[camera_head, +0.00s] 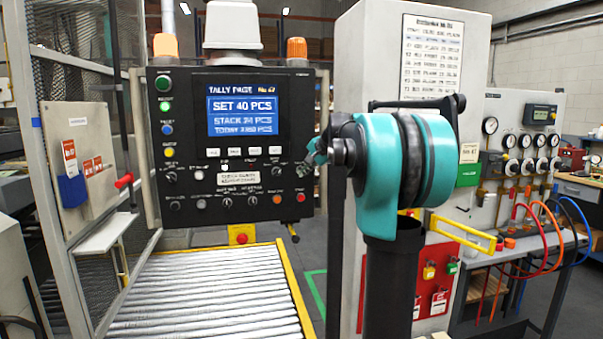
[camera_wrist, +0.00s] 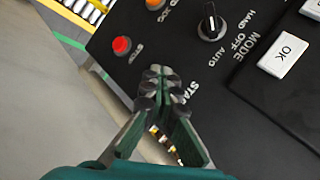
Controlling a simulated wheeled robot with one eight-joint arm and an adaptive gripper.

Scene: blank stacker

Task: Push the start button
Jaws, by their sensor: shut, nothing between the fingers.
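The black control panel (camera_head: 230,186) carries a lit screen, knobs and several coloured buttons. In the wrist view, a label that starts with "STA" lies right beside my fingertips, and the button it belongs to is hidden behind them. My gripper (camera_wrist: 160,78) is shut and empty, with its tips over the panel face; I cannot tell whether they touch it. In the head view my gripper (camera_head: 306,168) is at the panel's right edge, small and partly blocked by my wrist. A red button (camera_wrist: 121,45) sits just up and left of the tips.
An orange button (camera_wrist: 155,4), a black mode knob (camera_wrist: 211,26) and a white OK key (camera_wrist: 283,55) are near the tips on the panel. A roller conveyor (camera_head: 215,300) runs below the panel. A grey cabinet (camera_head: 360,60) stands behind my arm.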

